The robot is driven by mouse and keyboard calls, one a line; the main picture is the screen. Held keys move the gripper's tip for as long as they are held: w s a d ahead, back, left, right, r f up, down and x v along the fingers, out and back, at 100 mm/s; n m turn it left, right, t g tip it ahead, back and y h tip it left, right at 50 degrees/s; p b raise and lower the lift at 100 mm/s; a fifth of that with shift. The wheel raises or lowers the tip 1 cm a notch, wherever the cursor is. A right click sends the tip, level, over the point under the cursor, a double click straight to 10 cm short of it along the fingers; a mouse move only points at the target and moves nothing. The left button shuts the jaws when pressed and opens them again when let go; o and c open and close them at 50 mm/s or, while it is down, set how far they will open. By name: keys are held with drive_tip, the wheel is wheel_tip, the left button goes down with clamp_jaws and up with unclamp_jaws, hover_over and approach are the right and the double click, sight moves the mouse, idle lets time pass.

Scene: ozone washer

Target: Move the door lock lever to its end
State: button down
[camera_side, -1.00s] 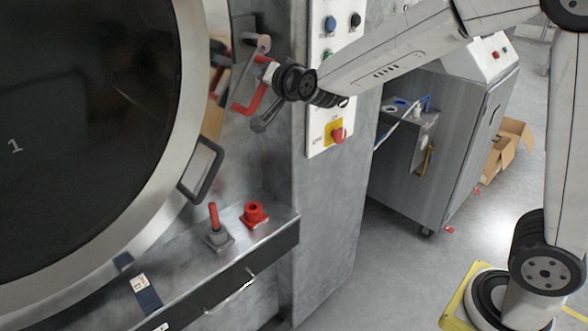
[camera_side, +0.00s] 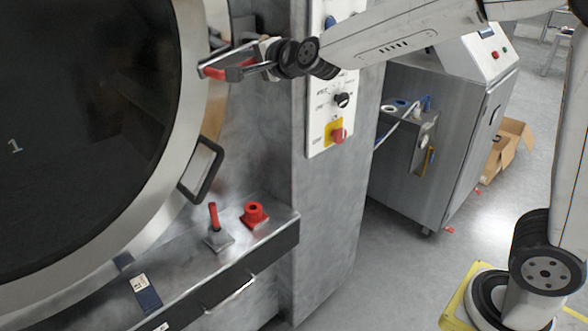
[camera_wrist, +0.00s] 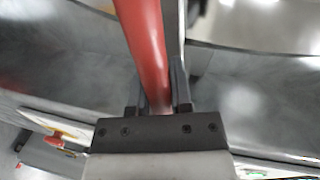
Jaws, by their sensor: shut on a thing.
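The door lock lever has a red handle (camera_side: 214,73) and shows in the side view at the upper right edge of the round door (camera_side: 185,130). My gripper (camera_side: 240,68) is shut on this red handle, close in front of the machine's front panel. In the wrist view, the red handle (camera_wrist: 143,40) runs from the top edge down between the two dark fingers of my gripper (camera_wrist: 160,92). My gripper hides part of the lever and its pivot in the side view.
A black door handle (camera_side: 203,170) sticks out below the lever. A control panel (camera_side: 330,115) with knobs and a red button is to the right. The space above the ledge is clear.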

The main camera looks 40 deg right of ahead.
drive_tip(key=shift+r, duration=0.15)
drive_tip(key=c, duration=0.5)
unclamp_jaws()
drive_tip(key=shift+c, duration=0.2)
drive_tip(key=s+r, duration=0.1)
drive_tip(key=s, duration=0.6)
drive_tip(key=shift+s+a+r, duration=0.15)
drive_tip(key=shift+s+r, duration=0.05)
drive_tip(key=shift+s, duration=0.1)
drive_tip(key=s+d+f+n+g+y, duration=0.1)
drive_tip(key=s+f+n+g, duration=0.3)
drive_tip(key=f, duration=0.5)
drive_tip(key=s+f+n+g+y, duration=0.1)
drive_tip(key=s+f+n+g, duration=0.2)
drive_tip(key=f+n, duration=0.45)
drive_tip(key=s+d+f+n+g, duration=0.2)
drive_tip(key=s+f+g, duration=0.1)
drive_tip(key=s+f, duration=0.3)
drive_tip(key=s+d+f+n+g+h, duration=0.1)
drive_tip(key=s+f+n+g, duration=0.2)
drive_tip(key=s+f, duration=0.3)
drive_tip(key=shift+d+f, duration=0.25)
drive_tip(key=shift+d, duration=0.15)
